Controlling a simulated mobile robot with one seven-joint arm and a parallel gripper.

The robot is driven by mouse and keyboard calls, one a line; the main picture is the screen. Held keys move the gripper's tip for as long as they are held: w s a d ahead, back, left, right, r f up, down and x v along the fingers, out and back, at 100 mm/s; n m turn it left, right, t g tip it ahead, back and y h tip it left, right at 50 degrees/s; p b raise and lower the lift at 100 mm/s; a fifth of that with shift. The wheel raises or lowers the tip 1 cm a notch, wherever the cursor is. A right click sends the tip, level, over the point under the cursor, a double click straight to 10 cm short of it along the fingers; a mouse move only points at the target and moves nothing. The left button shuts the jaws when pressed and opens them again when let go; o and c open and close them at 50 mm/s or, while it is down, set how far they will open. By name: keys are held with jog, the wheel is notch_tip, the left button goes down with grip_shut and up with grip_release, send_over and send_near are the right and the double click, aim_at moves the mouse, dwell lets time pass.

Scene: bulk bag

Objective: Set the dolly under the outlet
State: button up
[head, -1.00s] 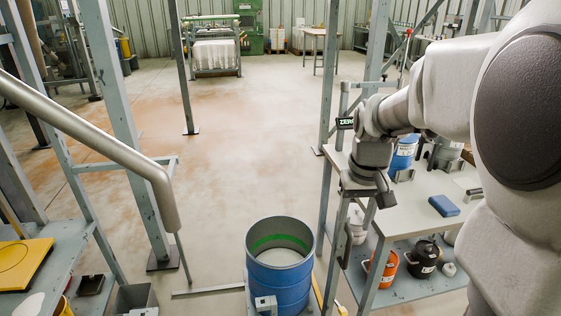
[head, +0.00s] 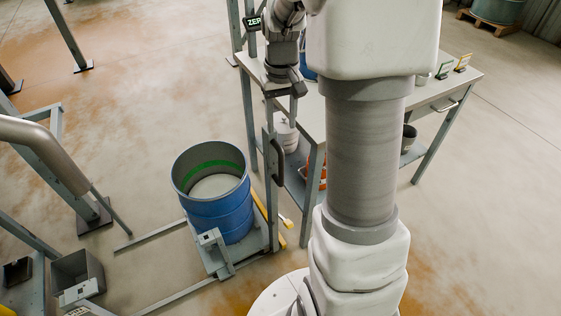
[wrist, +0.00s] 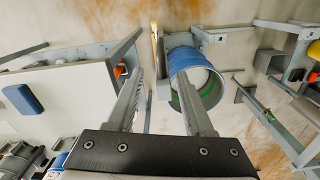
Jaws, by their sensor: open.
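The dolly (head: 255,248) is a low grey platform with a blue open-topped drum (head: 222,212) standing on it. The drum has a green band inside and pale content low down; it also shows in the wrist view (wrist: 182,60). A grey upright with a dark curved handle (head: 278,163) rises at the dolly's right side, close to the table. My gripper (head: 288,88) is above and beyond this handle, pointing down. In the wrist view my gripper (wrist: 160,85) has its fingers apart, with nothing clearly held between them. I cannot make out the outlet.
A grey worktable (head: 438,87) with a lower shelf stands right of the dolly. Grey floor rails (head: 150,236) lie left of the dolly. A grey bin (head: 77,275) and a steel frame stand at the left. Open floor lies behind the drum.

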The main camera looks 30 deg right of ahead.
aim_at(281, 163)
notch_tip(281, 163, down, 15)
jog(key=b, duration=0.3)
jog(key=shift+f, duration=0.2)
jog(key=shift+c, duration=0.2)
grip_shut()
jog(key=shift+r, duration=0.1)
dwell(1.0)
